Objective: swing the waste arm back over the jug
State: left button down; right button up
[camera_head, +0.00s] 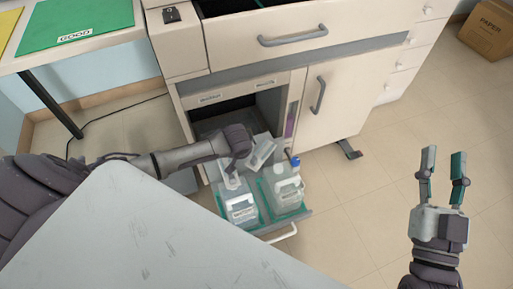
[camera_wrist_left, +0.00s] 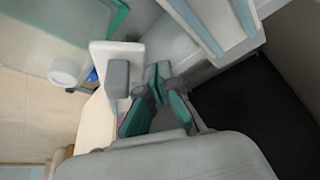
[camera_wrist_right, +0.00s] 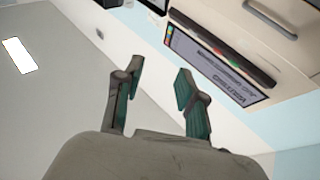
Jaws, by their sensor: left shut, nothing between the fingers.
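A pull-out tray (camera_head: 262,228) extends from the low cabinet bay and carries two white jugs. The left jug (camera_head: 241,206) has a label, and the right jug (camera_head: 287,186) has a blue cap. My left arm reaches in from the left, its wrist above the left jug. My left gripper (camera_wrist_left: 157,90) is shut and empty in its own wrist view, beside a pale block-shaped part (camera_wrist_left: 117,58). A pale angular piece (camera_head: 262,152) shows above the jugs; I cannot tell whether it is the waste arm. My right gripper (camera_head: 443,168) is open and empty, far right.
The dark cabinet bay (camera_head: 222,117) is open behind the tray. A closed cabinet door (camera_head: 335,95) stands to its right. A grey surface (camera_head: 165,235) fills the lower left foreground. A cardboard box (camera_head: 487,30) sits far right. Floor around my right gripper is clear.

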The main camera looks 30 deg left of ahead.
aim_at(255, 163)
pick_arm(q)
jog(key=shift+s+d, duration=0.1)
pick_arm(e)
jog(key=shift+f+g, duration=0.4)
jog(key=shift+f, duration=0.3)
